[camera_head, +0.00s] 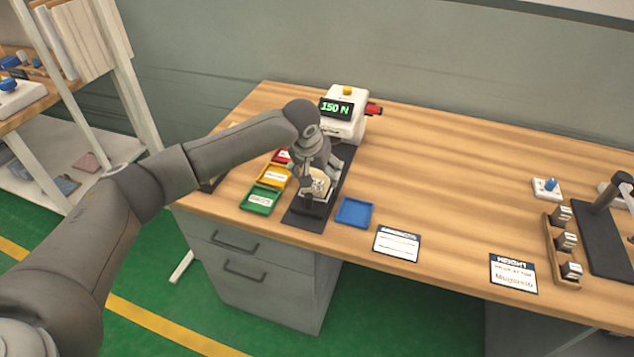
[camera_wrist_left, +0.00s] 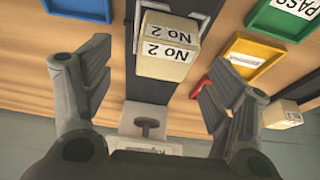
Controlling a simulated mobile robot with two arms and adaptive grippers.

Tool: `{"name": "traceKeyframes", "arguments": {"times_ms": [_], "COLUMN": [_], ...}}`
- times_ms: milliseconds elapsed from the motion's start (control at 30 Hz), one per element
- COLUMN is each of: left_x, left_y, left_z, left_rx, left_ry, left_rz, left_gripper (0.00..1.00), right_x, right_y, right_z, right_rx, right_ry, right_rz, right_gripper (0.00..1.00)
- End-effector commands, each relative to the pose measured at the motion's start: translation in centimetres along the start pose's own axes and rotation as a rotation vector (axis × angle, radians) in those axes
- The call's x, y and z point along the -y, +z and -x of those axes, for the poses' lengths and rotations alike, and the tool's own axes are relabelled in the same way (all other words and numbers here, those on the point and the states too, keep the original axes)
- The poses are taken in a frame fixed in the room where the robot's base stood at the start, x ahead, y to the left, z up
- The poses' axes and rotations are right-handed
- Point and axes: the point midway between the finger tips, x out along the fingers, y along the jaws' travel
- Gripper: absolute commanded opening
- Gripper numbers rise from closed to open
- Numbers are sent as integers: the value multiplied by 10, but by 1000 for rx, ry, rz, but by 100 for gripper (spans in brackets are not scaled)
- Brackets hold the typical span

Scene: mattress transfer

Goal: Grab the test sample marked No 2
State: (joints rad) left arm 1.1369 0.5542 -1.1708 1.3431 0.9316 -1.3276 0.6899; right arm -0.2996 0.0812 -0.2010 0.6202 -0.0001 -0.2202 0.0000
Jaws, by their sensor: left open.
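The test sample marked No 2 is a pale tan block; in the left wrist view (camera_wrist_left: 165,66) its label reads clearly. It sits on the dark stand (camera_head: 305,216) on the table, and in the head view it is partly covered by my gripper. My left gripper (camera_head: 318,174) is over the block from above. In the left wrist view my left gripper (camera_wrist_left: 154,78) is open, one finger on each side of the block, with visible gaps. Whether the fingers reach far enough down around it I cannot tell. My right gripper is not in view.
A green tray (camera_head: 259,207), a yellow tray (camera_head: 267,182) and a red tray lie left of the stand, a blue tray (camera_head: 354,212) right. A white device (camera_head: 344,128) reading 150 N stands behind. Another tan block (camera_wrist_left: 282,113) shows in the wrist view. The table's middle is clear.

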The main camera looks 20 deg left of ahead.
Motion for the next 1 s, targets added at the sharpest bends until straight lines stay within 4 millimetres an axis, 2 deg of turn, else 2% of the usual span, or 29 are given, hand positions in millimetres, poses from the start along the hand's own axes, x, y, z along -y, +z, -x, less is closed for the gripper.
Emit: {"name": "traceKeyframes", "arguments": {"times_ms": [400,733,1000], "left_x": [6,6,6], "left_y": [-3,-3,-3], "left_z": [-44,-49,-49], "left_rx": [2,1,1], "left_ry": [-1,-1,-1], "left_rz": [1,-1,0], "left_gripper": [79,79,44], "right_x": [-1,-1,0], "right_y": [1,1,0], "right_z": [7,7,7], "right_rx": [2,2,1], "right_ry": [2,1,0], "right_rz": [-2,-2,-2], "right_gripper": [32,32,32]}}
